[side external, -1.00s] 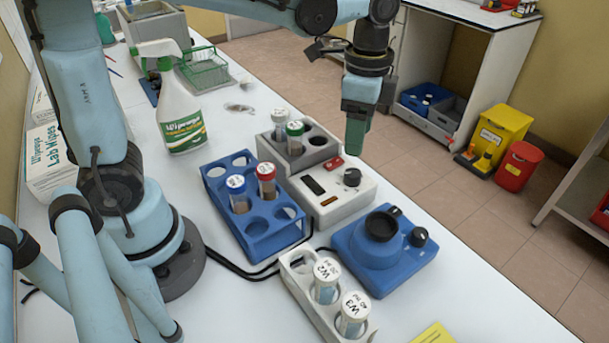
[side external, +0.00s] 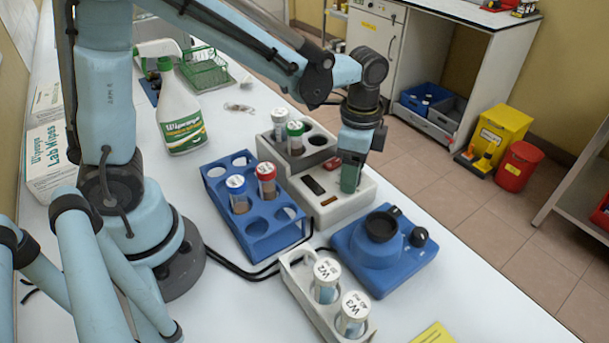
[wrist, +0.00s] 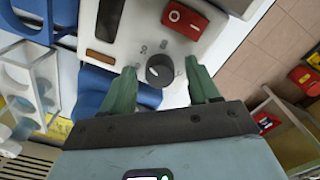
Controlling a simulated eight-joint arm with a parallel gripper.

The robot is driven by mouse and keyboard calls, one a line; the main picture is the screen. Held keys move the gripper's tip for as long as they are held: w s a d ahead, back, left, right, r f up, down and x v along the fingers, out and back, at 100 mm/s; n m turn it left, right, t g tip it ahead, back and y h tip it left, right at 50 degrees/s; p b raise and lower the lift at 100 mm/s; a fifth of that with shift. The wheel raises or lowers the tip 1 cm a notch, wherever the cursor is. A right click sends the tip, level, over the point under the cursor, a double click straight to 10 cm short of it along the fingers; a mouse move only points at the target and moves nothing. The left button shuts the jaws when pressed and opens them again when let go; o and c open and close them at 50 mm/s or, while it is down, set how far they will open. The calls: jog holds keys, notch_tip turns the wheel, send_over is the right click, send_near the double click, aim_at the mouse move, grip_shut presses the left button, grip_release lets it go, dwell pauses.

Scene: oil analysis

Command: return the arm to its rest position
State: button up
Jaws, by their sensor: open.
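My gripper (side external: 350,177) points down over the right part of the white heater box (side external: 328,207), in front of its knob in the side view. In the wrist view its two green fingers (wrist: 163,88) are apart with nothing held between them. The box's black knob (wrist: 159,70) shows between and beyond the fingertips, and the red switch (wrist: 185,18) lies past it. I cannot tell whether the fingers touch the box.
A blue rack (side external: 255,228) holds a blue-capped and a red-capped vial. A blue mixer (side external: 383,252) stands close to the box. A white rack (side external: 301,290) holds vials W2 and W3. A spray bottle (side external: 180,112) stands behind. Floor lies beyond the bench edge.

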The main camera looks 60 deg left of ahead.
jog(key=shift+r, duration=0.1)
notch_tip(320, 180, up, 12)
notch_tip(320, 180, down, 12)
jog(key=n, duration=1.3)
jog(key=shift+n, duration=2.5)
